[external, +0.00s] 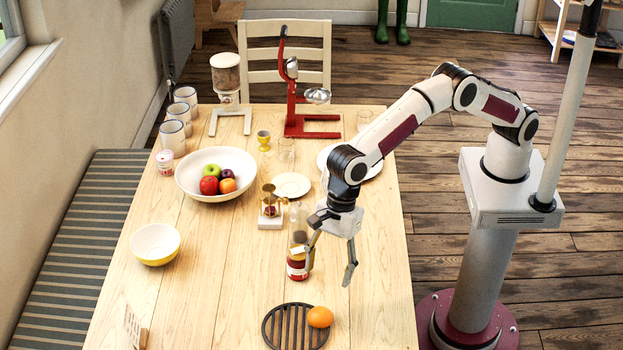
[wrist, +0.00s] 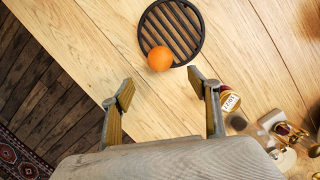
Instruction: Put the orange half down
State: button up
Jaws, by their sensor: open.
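The orange half (external: 320,317) rests at the right edge of a round dark slatted trivet (external: 275,329) near the front of the table. From here it looks like a rounded orange shape; I cannot see a cut face. In the wrist view the orange half (wrist: 160,59) sits at the lower edge of the trivet (wrist: 180,12), ahead of my fingers. My gripper (external: 330,276) is open and empty above the table, behind the orange half and apart from it. Its two spread fingers (wrist: 160,115) show in the wrist view with bare wood between them.
A bottle with a red label (external: 297,266) stands close beside my left finger. A brass scale-like item (external: 270,208), a fruit bowl (external: 190,182) and a yellow bowl (external: 155,244) stand farther off. The table's right front is clear.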

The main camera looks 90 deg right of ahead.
dwell(0.8)
jog(key=s+d+r+n+t, duration=0.15)
jog(key=d+r+n, duration=0.25)
jog(key=d+r, duration=0.4)
jog(key=s+d+r+n, duration=0.3)
jog(key=d+r, duration=0.3)
jog(key=d, duration=0.4)
jog(key=s+d+r+n+t, duration=0.1)
jog(key=s+d+r+n, duration=0.25)
jog(key=d+r, duration=0.45)
jog(key=s+d+f+n+h, duration=0.1)
jog(key=s+d+f+n, duration=0.1)
jog(key=s+d+n, duration=0.4)
jog(key=s+d+f+n+t+h, duration=0.1)
jog(key=s+d+n, duration=0.6)
jog(key=s+d, duration=0.7)
jog(key=s+f, duration=0.1)
jog(key=s, duration=0.4)
jog(key=shift+d+h, duration=0.3)
jog(key=shift+d, duration=0.1)
